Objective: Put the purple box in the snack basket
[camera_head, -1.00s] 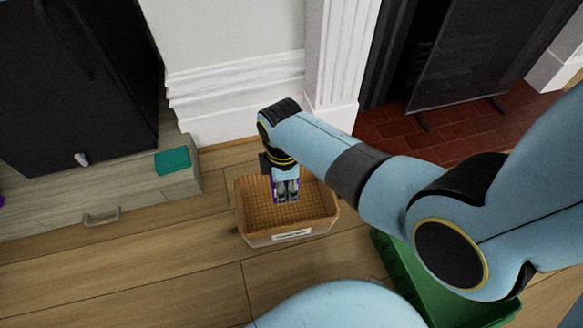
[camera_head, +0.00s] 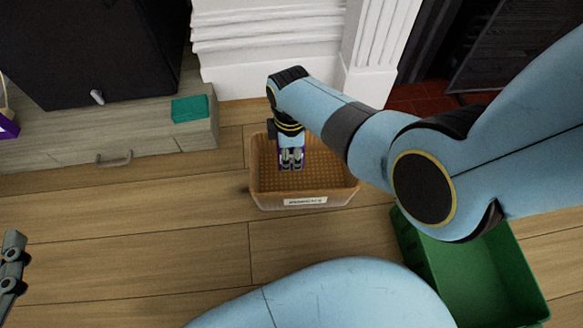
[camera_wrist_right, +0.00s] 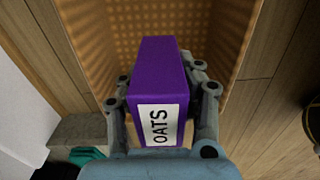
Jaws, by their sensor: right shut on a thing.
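The purple box (camera_wrist_right: 158,70) has a white label reading OATS. My right gripper (camera_wrist_right: 160,105) is shut on it, with fingers along both sides. In the head view my right gripper (camera_head: 291,162) points down inside the outline of the tan woven snack basket (camera_head: 340,190), and only slivers of purple show around the fingers. The basket has a white label on its front. I cannot tell whether the box touches the basket floor. Part of my left gripper (camera_head: 12,268) shows at the lower left edge, and its jaws are not clear.
A green crate (camera_head: 480,280) stands right of the basket, partly under my right arm. A low grey cabinet (camera_head: 75,150) at the left bears a teal box (camera_head: 190,108) and another purple item (camera_head: 7,127). Wooden floor is clear at the left and front.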

